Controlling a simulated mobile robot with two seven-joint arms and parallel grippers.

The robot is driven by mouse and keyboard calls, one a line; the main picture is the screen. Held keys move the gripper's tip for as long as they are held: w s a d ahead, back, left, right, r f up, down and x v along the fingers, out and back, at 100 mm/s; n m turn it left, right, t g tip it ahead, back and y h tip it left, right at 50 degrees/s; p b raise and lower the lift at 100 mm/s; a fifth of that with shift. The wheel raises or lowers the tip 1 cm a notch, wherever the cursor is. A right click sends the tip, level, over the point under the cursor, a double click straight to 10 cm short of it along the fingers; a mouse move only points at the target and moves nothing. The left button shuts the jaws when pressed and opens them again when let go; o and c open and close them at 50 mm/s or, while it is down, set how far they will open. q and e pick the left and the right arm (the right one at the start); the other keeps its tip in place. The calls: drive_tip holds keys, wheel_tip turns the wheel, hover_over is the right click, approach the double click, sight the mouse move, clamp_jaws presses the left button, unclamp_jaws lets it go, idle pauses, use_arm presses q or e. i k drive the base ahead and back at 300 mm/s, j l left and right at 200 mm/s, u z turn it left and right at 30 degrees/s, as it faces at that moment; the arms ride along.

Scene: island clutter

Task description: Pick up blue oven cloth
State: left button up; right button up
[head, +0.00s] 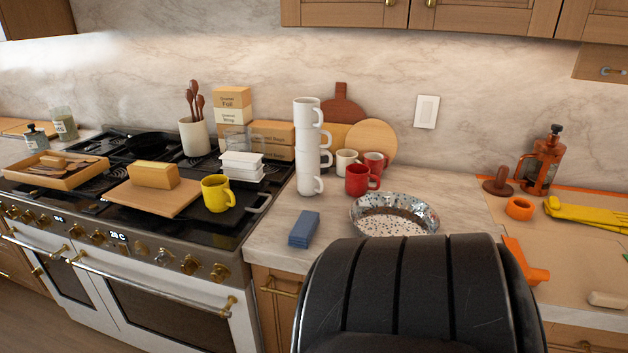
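A folded blue oven cloth (304,229) lies on the pale marble counter, close to its front edge and just right of the stove. It stands clear of other things, with a speckled metal bowl (394,216) to its right. A large black rounded part, which looks like my own arm or body, fills the lower middle and covers the counter front right of the cloth. No gripper fingers show in the head view.
A tall stack of white mugs (308,150) stands behind the cloth, with red mugs (358,180) to the right. A yellow mug (217,193) and cutting board (150,195) sit on the stove (75,212). Bare counter (275,232) surrounds the cloth's left side.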

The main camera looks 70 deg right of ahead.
sight(301, 234)
drive_tip(key=z, duration=0.5)
drive_tip(key=j+z, duration=0.15)
drive_tip(key=z, duration=0.8)
drive_tip(key=j+z, duration=0.15)
drive_tip(key=z, duration=0.8)
